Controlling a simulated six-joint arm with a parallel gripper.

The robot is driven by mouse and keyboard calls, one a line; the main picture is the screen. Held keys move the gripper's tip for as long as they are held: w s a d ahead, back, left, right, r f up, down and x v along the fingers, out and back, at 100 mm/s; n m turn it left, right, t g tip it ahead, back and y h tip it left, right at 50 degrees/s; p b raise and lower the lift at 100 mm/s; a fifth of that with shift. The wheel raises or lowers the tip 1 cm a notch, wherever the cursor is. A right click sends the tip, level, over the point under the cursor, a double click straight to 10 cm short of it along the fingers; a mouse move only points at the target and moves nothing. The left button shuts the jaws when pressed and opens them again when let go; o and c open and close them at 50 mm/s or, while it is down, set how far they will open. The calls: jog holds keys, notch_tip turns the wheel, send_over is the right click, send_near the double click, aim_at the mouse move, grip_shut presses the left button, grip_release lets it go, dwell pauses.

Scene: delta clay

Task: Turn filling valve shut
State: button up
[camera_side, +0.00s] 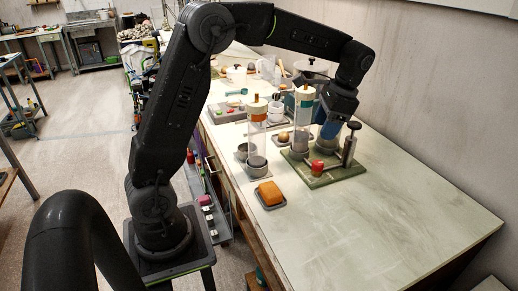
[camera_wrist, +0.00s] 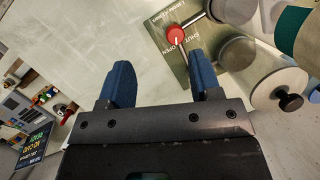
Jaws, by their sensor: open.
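The filling valve has a round red knob (camera_side: 318,166) with a pale pointer mark, low at the front of a green base plate (camera_side: 328,180). In the wrist view the red knob (camera_wrist: 174,33) lies ahead of the fingertips, nearer the right finger and apart from both.
Another clear cylinder (camera_side: 257,132) and an orange sponge (camera_side: 270,192) are to the left. The front right of the table (camera_side: 400,225) is clear.

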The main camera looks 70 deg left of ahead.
jog(key=s+d+r+n+t, duration=0.1)
jog(key=s+d+t, duration=0.3)
jog(key=s, duration=0.6)
jog(key=s+d+r+n+t+h, duration=0.1)
jog(key=s+d+t, duration=0.3)
jog(key=s, duration=0.7)
jog(key=shift+s+d+r+n+h, duration=0.15)
jog(key=shift+d+r+n+h, duration=0.15)
jog(key=shift+r+n, duration=0.5)
jog(key=shift+f, duration=0.15)
jog(key=w+a+r+m+g, duration=0.1)
jog(key=w+r+m+g, duration=0.15)
jog(key=w, duration=0.35)
jog(key=m+g+y, duration=0.3)
jog(key=m+g, duration=0.3)
send_over(318, 163)
jog(key=w+d, duration=0.4)
notch_tip(318, 163, down, 7)
jog(key=x, duration=1.3)
jog(key=shift+a, duration=0.35)
